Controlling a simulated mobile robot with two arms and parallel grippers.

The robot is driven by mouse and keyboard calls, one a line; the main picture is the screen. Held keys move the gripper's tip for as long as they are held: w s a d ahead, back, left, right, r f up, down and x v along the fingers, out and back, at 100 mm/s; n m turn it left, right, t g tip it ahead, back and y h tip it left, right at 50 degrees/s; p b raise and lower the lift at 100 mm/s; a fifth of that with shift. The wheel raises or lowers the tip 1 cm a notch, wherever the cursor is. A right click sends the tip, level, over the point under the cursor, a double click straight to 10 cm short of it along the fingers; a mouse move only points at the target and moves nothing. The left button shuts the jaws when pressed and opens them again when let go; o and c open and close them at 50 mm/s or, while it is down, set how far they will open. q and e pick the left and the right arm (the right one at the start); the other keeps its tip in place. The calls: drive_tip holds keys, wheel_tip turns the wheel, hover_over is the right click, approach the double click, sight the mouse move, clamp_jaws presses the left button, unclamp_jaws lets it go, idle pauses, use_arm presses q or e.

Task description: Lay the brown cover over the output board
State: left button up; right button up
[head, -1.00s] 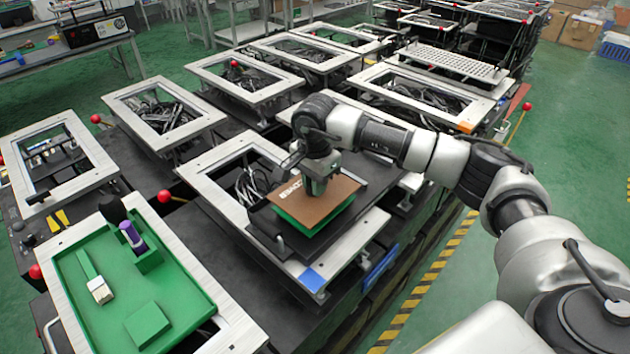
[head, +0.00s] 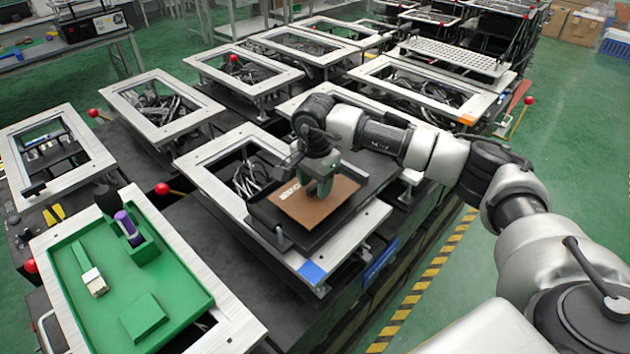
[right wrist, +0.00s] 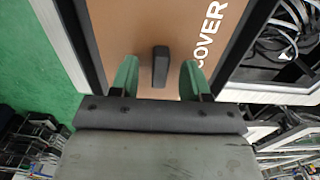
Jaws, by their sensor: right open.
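The brown cover (head: 312,210) with white lettering lies flat within the black board or tray (head: 262,218) on the middle fixture. It also shows in the right wrist view (right wrist: 125,30), with the word COVER and a dark upright handle (right wrist: 160,67). My right gripper (head: 323,188) is over the cover, and its green fingers are open. In the right wrist view the fingers (right wrist: 160,80) stand on either side of the handle, with a gap to each side. What lies under the cover is hidden. My left gripper is not in view.
A green tray (head: 95,318) with a purple cylinder (head: 128,228) and green blocks sits in a frame at the lower left. Metal frames with cables stand behind and beside the cover. A blue patch (head: 311,271) marks the fixture's near corner.

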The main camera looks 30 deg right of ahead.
wheel_tip(320, 180, up, 11)
drive_tip(key=b, duration=0.2)
idle(0.3)
drive_tip(key=shift+s+f, duration=0.1)
drive_tip(key=shift+f, duration=0.05)
